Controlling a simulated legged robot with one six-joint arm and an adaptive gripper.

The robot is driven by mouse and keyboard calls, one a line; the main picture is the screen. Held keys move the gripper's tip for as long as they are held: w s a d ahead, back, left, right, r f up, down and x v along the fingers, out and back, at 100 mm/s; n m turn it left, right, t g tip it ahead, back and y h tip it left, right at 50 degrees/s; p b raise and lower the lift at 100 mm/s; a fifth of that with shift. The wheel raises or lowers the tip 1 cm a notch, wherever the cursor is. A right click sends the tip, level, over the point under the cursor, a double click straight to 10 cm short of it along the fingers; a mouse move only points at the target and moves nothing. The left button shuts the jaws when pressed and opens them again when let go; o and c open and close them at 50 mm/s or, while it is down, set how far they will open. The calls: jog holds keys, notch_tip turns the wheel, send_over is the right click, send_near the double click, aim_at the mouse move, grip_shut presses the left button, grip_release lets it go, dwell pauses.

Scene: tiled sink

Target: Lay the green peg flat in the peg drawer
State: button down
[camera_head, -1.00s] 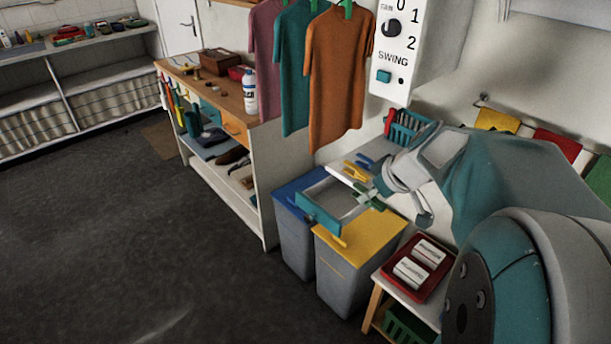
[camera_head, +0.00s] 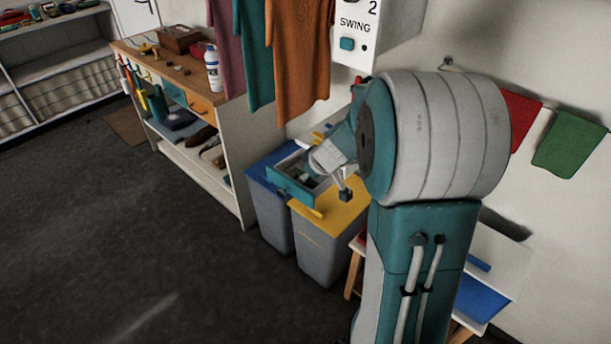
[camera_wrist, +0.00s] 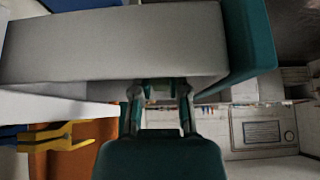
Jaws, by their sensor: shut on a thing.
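The peg drawer is pulled out above the bins, with a teal front (camera_head: 291,189) and a pale grey box. In the wrist view its grey wall (camera_wrist: 110,45) and teal front fill the upper part, very close to my fingers. My gripper (camera_wrist: 163,88) is shut on the green peg, of which only a narrow green strip (camera_wrist: 165,82) shows between the fingertips. In the head view my wrist covers part of the drawer opening, and the peg is hidden. I cannot tell whether the peg touches the drawer floor.
A yellow-lidded bin (camera_head: 340,215) and a blue-lidded bin (camera_head: 266,176) stand under the drawer. A yellow peg (camera_wrist: 62,137) lies beside it. Hanging shirts (camera_head: 303,60) and a white control box (camera_head: 385,35) are close above. The floor at left is clear.

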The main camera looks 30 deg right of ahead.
jog(key=shift+a, duration=0.2)
jog(key=c, duration=0.9)
grip_release()
jog(key=shift+d, duration=0.1)
